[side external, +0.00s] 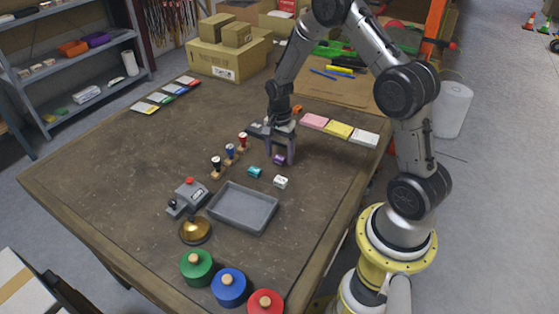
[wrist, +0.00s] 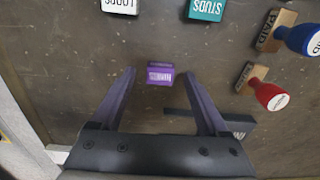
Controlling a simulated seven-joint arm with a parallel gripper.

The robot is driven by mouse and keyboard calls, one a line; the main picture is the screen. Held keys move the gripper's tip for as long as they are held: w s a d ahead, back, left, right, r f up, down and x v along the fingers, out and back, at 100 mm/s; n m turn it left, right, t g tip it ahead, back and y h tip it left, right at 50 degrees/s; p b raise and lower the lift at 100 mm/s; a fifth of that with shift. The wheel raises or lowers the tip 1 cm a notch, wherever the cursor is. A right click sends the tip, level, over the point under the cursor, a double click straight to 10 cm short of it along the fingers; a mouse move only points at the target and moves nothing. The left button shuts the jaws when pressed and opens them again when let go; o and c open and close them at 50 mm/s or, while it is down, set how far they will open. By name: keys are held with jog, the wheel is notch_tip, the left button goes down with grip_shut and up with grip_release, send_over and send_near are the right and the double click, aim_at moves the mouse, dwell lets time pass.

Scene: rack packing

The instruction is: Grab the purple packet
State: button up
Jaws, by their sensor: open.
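The purple packet (wrist: 160,75) is a small box with a white label. It lies on the brown table between my gripper's two fingertips (wrist: 167,72) in the wrist view, with a gap on each side. In the side view the purple packet (side external: 279,160) shows small at the fingertips of my gripper (side external: 281,160). My gripper is open, points down and holds nothing. I cannot tell exactly how far above the table the fingertips are.
A teal packet (side external: 254,171) and a white packet (side external: 280,182) lie close by. Several stamps (side external: 230,151) stand to the left. An empty grey tray (side external: 213,207) sits nearer the front. Pink, yellow and white pads (side external: 339,130) lie at the right.

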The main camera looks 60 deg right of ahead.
jog(key=shift+f, duration=0.4)
grip_shut()
